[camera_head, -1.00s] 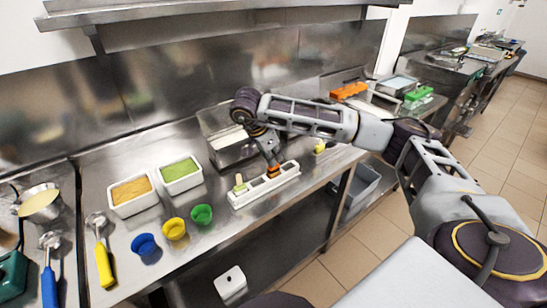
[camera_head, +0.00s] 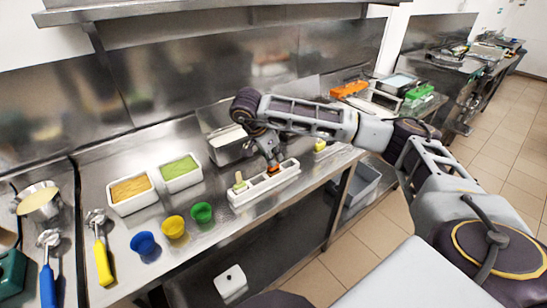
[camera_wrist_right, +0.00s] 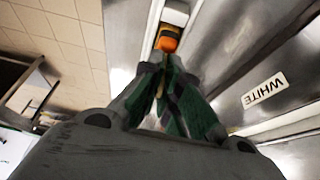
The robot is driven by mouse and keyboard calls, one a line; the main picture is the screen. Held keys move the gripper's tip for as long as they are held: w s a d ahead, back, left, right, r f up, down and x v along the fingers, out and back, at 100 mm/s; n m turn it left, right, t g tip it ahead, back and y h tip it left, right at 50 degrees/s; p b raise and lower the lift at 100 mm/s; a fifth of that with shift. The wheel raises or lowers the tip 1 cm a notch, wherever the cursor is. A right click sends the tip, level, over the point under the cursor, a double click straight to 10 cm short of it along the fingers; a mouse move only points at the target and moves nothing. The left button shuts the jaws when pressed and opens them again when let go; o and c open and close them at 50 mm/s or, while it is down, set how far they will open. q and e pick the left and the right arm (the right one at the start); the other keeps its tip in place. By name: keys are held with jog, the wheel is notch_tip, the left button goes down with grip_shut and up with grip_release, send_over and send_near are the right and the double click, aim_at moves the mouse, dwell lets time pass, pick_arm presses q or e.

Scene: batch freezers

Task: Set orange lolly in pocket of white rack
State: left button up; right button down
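The white rack (camera_head: 247,198) lies on the steel counter as a long narrow block with pockets. A pale yellow-green lolly (camera_head: 239,183) stands at its left end. The orange lolly (camera_head: 275,170) is at the rack's right part, below my right gripper (camera_head: 271,161). In the right wrist view the orange lolly (camera_wrist_right: 166,42) shows just past the fingertips (camera_wrist_right: 160,72), which are close together, apparently around its stick; the stick is mostly hidden. I cannot tell how deep the lolly sits in a pocket. My left gripper is not in view.
A yellow lolly (camera_head: 320,146) stands to the right of the rack. A steel container (camera_head: 228,150) is behind it. Green (camera_head: 202,212), yellow (camera_head: 173,227) and blue (camera_head: 144,243) cups stand to the left, near the counter's front edge. A label reading WHITE (camera_wrist_right: 264,90) shows in the wrist view.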

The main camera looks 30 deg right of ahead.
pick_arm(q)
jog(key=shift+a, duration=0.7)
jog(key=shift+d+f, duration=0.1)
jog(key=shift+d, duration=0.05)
pick_arm(e)
jog(key=shift+f, duration=0.15)
jog(key=c, duration=1.6)
grip_release()
jog(key=shift+o, duration=0.2)
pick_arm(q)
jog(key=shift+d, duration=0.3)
pick_arm(e)
jog(key=v, duration=1.1)
jog(key=shift+a+r, duration=0.15)
jog(key=shift+r, duration=0.25)
